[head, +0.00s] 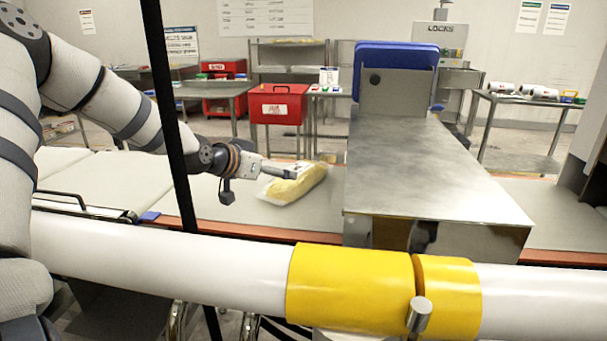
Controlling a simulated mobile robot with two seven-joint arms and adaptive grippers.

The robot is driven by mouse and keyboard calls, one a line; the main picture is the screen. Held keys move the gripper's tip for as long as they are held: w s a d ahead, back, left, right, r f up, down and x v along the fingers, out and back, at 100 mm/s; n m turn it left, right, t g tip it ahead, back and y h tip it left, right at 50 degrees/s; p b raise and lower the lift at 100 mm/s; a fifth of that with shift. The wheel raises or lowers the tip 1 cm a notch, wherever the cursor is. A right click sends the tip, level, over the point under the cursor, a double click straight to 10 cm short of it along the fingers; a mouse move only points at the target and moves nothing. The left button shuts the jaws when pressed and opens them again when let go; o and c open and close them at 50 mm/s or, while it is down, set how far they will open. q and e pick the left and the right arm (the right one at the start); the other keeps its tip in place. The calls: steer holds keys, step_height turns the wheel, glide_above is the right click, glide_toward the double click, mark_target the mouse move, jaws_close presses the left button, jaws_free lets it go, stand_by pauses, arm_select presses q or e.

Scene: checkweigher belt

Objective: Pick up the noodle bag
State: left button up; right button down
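The noodle bag (302,184) is a clear bag with yellow contents. It lies on the belt (245,213) just left of the metal housing. My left gripper (290,173) reaches in from the left, and its fingertips are at the upper left side of the bag. I cannot tell whether the fingers touch the bag or only overlap it in the picture. The finger opening is too small and edge-on to read. My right gripper is not in view.
A metal housing (430,175) with a blue-backed screen (395,58) stands right of the bag. A white rail with a yellow sleeve (350,285) crosses the front. A thin black post (172,130) stands before my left arm. Red cabinets (278,105) and tables are behind.

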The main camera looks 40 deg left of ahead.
mark_target(279, 182)
arm_select(q)
steer(key=w+f, duration=0.1)
steer(key=w+f+b, duration=0.1)
steer(key=w+f, duration=0.1)
steer(key=f, duration=0.1)
steer(key=shift+w+a, duration=0.25)
steer(key=shift+w, duration=0.05)
steer(key=b+x, duration=0.1)
steer(key=x, duration=0.1)
steer(key=b+x, duration=0.1)
steer(key=x, duration=0.3)
steer(key=shift+w+d+r+b, duration=0.1)
steer(key=shift+w+d+b, duration=0.2)
steer(key=shift+b, duration=0.1)
steer(key=shift+w+a+r, duration=0.1)
steer(key=shift+w, duration=0.2)
steer(key=shift+r, duration=0.3)
steer(key=c, duration=1.7)
steer(key=shift+r, duration=0.15)
steer(key=shift+c, duration=1.1)
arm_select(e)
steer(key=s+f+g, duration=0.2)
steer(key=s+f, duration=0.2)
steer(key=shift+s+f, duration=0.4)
